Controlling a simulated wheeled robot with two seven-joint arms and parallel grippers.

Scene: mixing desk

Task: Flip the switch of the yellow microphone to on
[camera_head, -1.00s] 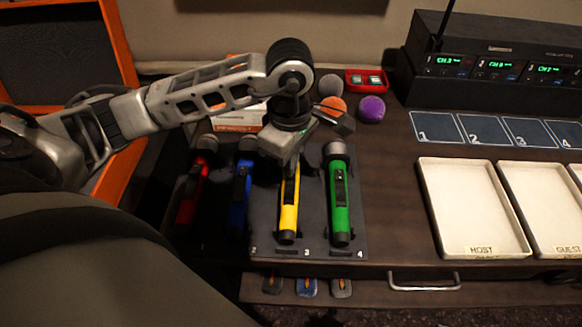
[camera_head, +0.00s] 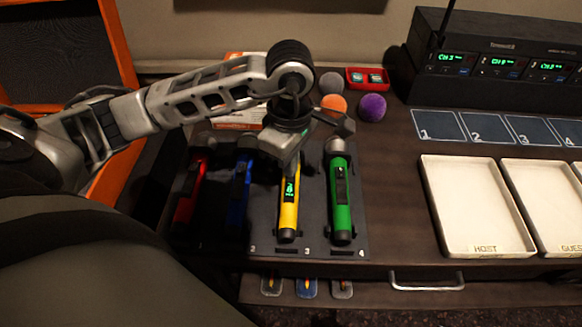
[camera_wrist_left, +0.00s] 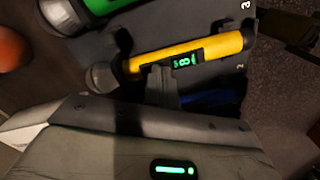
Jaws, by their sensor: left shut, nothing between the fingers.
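The yellow microphone (camera_head: 288,215) lies in slot 3 of a dark mat, its head end away from me and mostly hidden under my left gripper in the head view. A small green-lit display shows on its body. In the left wrist view the yellow microphone (camera_wrist_left: 220,48) lies across the picture with the green display lit. My left gripper (camera_wrist_left: 163,82) is shut and empty, its tips right at the microphone's body beside the display; I cannot tell if they touch. In the head view my left gripper (camera_head: 291,158) is over the upper body. My right gripper is not in view.
A green microphone (camera_head: 341,200) lies close on the right; blue (camera_head: 239,195) and red (camera_head: 190,195) ones lie left. Foam balls, including a purple one (camera_head: 372,107), are behind. White trays (camera_head: 440,215) and a black receiver (camera_head: 490,75) stand right.

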